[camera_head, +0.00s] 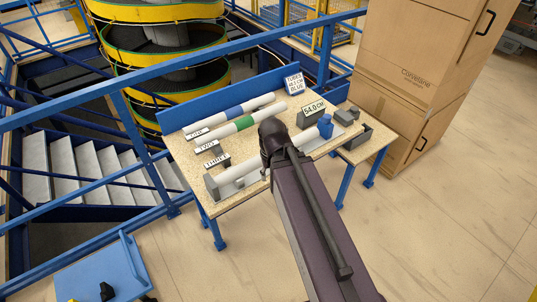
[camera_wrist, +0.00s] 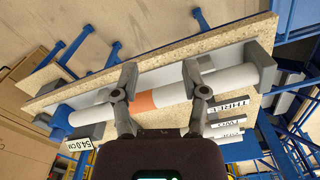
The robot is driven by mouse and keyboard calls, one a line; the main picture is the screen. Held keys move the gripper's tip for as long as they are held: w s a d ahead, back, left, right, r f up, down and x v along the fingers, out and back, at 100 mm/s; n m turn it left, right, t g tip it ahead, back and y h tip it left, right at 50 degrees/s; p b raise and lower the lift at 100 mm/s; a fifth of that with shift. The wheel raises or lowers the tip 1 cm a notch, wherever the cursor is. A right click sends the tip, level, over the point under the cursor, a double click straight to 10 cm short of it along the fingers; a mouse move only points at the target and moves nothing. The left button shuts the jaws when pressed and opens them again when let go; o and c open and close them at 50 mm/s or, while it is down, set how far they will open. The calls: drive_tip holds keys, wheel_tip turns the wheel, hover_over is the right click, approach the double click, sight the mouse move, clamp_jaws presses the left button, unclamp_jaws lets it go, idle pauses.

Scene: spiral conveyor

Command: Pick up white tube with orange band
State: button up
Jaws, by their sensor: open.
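The white tube with the orange band (camera_wrist: 146,100) lies in a grey fixture with a grey block at one end and a blue piece at the other. My gripper (camera_wrist: 160,80) is open over the tube, one finger on either side of the orange band along its length. The fingers overlap the tube in the picture; contact cannot be told.
The speckled table (camera_head: 262,145) also holds a blue-banded tube (camera_head: 233,111), a green-banded tube (camera_head: 243,124), number labels and a "54.0 CM" display (camera_head: 313,107). A blue board (camera_head: 222,101) edges the back.

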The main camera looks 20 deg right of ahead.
drive_tip(key=o, duration=0.5)
drive_tip(key=shift+c, duration=0.2)
drive_tip(key=shift+o, duration=0.7)
drive_tip(key=shift+w+d+f, duration=0.1)
drive_tip(key=shift+w, duration=0.05)
drive_tip(key=w+d+f+m+t+y+b, duration=0.1)
drive_tip(key=w+d+f+m+y+b, duration=0.25)
drive_tip(key=w+d, duration=0.25)
drive_tip(key=w+d+f+m+t+y+b, duration=0.2)
drive_tip(key=w+d+m+b, duration=0.1)
drive_tip(key=w+d+b, duration=0.3)
drive_tip(key=w+d+m+t+y+b, duration=0.1)
drive_tip(key=w+d+m+t+b, duration=0.1)
drive_tip(key=d, duration=0.8)
drive_tip(key=w+d+m+t+y+b, duration=0.2)
drive_tip(key=w+d+m+t+b, duration=0.1)
drive_tip(key=d, duration=0.7)
drive_tip(key=shift+d, duration=0.3)
drive_tip(key=shift+w, duration=0.1)
